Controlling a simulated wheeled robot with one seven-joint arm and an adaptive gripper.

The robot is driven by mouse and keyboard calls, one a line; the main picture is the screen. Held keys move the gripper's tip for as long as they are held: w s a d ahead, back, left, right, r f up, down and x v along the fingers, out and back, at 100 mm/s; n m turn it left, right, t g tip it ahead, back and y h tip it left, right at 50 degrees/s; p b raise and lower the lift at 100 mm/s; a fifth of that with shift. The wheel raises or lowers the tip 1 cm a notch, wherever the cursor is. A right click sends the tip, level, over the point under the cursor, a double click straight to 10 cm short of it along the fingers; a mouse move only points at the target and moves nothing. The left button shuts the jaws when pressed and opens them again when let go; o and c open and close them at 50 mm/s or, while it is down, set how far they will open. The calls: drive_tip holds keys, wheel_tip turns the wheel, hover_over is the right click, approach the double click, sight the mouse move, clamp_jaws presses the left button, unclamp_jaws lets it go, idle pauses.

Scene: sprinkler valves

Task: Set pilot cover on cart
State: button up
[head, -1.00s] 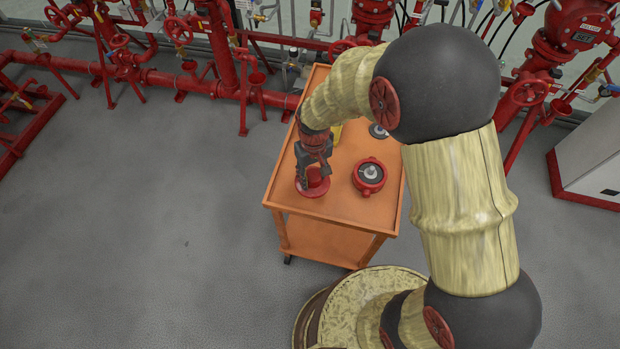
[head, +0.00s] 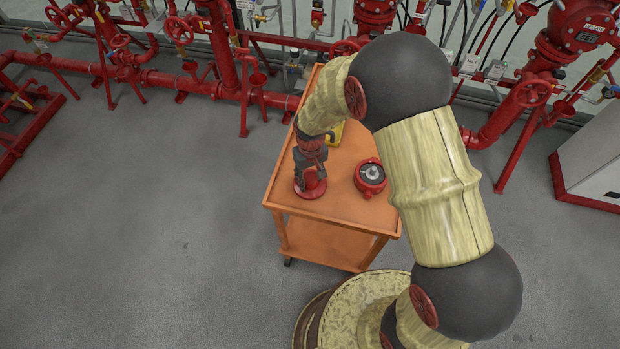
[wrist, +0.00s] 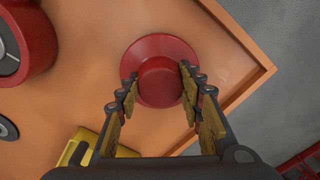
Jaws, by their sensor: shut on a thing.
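The pilot cover (head: 310,190) is a red flanged round piece with a raised hub. It is at the front left corner of the orange cart (head: 340,213). In the wrist view the cover (wrist: 160,46) appears against the cart top (wrist: 232,50), near its corner edge. My gripper (head: 311,178) points down over it, and its fingers (wrist: 158,88) are shut on the hub, one on each side. The cover's flange looks level and at or very close to the cart top; I cannot tell whether it bears fully on it.
A red round valve body (head: 370,176) with a grey centre stands right of the cover. A yellow object (head: 335,133) lies further back on the cart, partly hidden by my arm. Red pipes and valves (head: 180,80) line the back. Grey floor left of the cart is clear.

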drive_tip(key=o, duration=1.2)
drive_tip(key=shift+o, duration=0.2)
wheel_tip(320, 180, up, 12)
drive_tip(key=p, duration=0.2)
drive_tip(key=shift+r+p, duration=0.15)
drive_tip(key=shift+p, duration=0.2)
wheel_tip(320, 180, up, 11)
drive_tip(key=m+t, duration=0.1)
drive_tip(key=t, duration=0.1)
hover_over(311, 178)
drive_tip(key=s+d, duration=0.2)
drive_tip(key=d, duration=0.2)
drive_tip(key=s+d+r+m+t, duration=0.1)
drive_tip(key=s+d+r, duration=0.4)
drive_tip(key=s+r, duration=0.2)
drive_tip(key=s+d+r+m+t, duration=0.1)
drive_tip(key=s+d+r+t, duration=0.1)
drive_tip(key=s+d+r, duration=0.3)
drive_tip(key=s+r, duration=0.3)
drive_tip(key=s, duration=0.3)
drive_tip(key=shift+r+m+t, duration=0.3)
drive_tip(key=shift+m, duration=0.1)
drive_tip(key=shift+s+f, duration=0.1)
